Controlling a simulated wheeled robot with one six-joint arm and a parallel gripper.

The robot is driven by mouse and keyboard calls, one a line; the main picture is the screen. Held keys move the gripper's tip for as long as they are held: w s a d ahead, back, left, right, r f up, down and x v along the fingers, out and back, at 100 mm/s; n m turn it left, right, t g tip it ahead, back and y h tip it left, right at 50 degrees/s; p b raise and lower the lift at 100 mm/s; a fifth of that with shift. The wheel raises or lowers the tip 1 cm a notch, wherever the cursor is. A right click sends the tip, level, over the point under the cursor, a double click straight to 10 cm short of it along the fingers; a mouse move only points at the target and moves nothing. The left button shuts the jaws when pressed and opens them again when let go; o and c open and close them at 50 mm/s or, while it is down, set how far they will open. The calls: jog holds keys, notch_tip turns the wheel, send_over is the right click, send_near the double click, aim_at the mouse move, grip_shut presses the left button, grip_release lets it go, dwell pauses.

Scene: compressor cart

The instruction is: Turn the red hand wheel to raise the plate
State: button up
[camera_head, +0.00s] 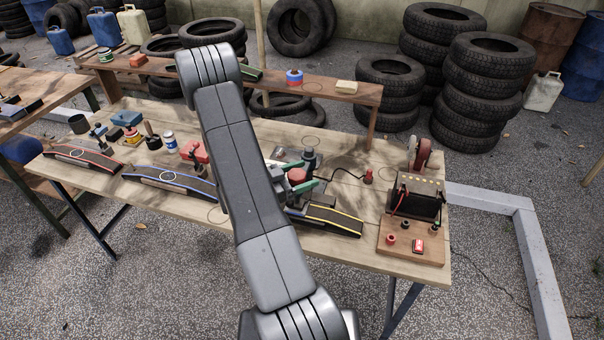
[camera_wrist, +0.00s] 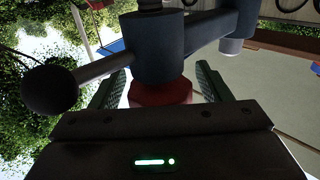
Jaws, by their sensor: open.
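My gripper (camera_head: 299,177) is over the middle of the workbench, its green fingers apart. In the wrist view, my gripper (camera_wrist: 162,88) has one finger on each side of a red, many-sided piece (camera_wrist: 160,94), which looks like the red hand wheel. It shows in the head view as a red round top (camera_head: 296,175). I cannot tell whether the fingers touch it. A dark cylinder (camera_wrist: 158,45) with a ball-ended bar stands close beyond it, partly covering it. This dark fixture (camera_head: 310,158) also shows in the head view. I cannot make out the plate; my arm hides part of the bench.
A battery box (camera_head: 416,199) on a wooden board and a red-rimmed wheel (camera_head: 419,153) stand at the bench's right. A yellow-edged ramp (camera_head: 333,219) lies near the front edge. A raised shelf (camera_head: 345,91) runs behind. Red pliers-like tool (camera_head: 194,151) and small items lie left.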

jog(key=c, duration=1)
jog(key=shift+t+b, duration=0.3)
